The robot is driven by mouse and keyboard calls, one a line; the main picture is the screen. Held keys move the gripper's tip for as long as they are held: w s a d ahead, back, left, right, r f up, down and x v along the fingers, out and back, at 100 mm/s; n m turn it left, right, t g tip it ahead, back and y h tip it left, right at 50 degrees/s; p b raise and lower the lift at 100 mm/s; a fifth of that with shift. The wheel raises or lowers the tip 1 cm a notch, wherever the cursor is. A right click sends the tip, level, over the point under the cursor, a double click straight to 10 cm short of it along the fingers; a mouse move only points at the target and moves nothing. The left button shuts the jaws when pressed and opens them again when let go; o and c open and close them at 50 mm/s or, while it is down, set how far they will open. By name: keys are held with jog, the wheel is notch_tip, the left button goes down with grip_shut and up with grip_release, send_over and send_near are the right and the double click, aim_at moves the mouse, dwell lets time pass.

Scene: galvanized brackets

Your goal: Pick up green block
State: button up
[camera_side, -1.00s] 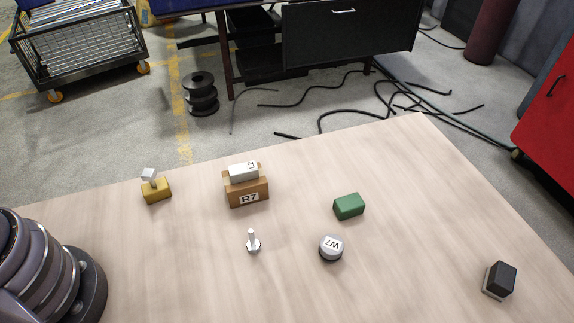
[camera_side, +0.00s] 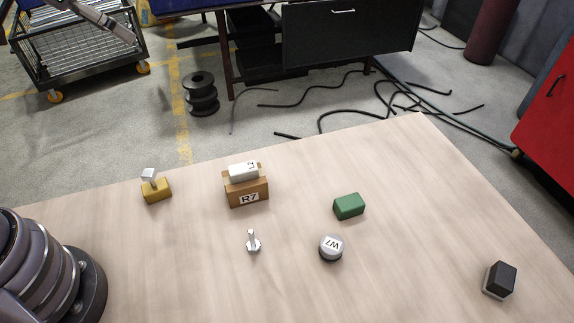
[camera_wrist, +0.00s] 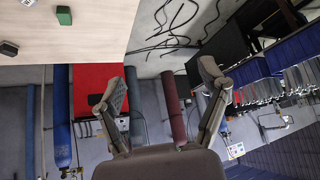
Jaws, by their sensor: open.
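The green block (camera_side: 349,206) lies on the wooden table, right of centre in the side view. It also shows near the top left of the wrist view (camera_wrist: 64,15). My gripper (camera_wrist: 168,85) is open and empty in the wrist view, its two fingers spread wide. It is well away from the block and points past the table's edge.
Near the block stand a round grey-topped piece (camera_side: 331,247) and a brown box (camera_side: 248,191) with a white block on top. A silver bolt (camera_side: 253,242), a yellow block (camera_side: 156,190) and a black block (camera_side: 501,279) are farther off. Bare table surrounds the green block.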

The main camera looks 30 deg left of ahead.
jog(key=w+d+f+m+h, duration=0.1)
jog(key=w+d+f+m, duration=0.1)
jog(key=w+d+f, duration=0.45)
jog(key=m+t+h, duration=0.1)
jog(key=m+h, duration=0.3)
jog(key=h, duration=0.2)
send_near(347, 202)
jog(key=x, duration=0.2)
jog(key=f+x, duration=0.1)
jog(key=x, duration=0.1)
jog(key=shift+s+a, duration=0.1)
jog(key=shift+d+r+x, duration=0.1)
jog(key=shift+r+x, duration=0.1)
jog(key=shift+x, duration=1.25)
jog(key=shift+d+r+x, duration=0.1)
jog(key=shift+r+x, duration=0.1)
jog(key=shift+x, duration=1.25)
jog(key=shift+c, duration=0.4)
jog(key=c, duration=1.3)
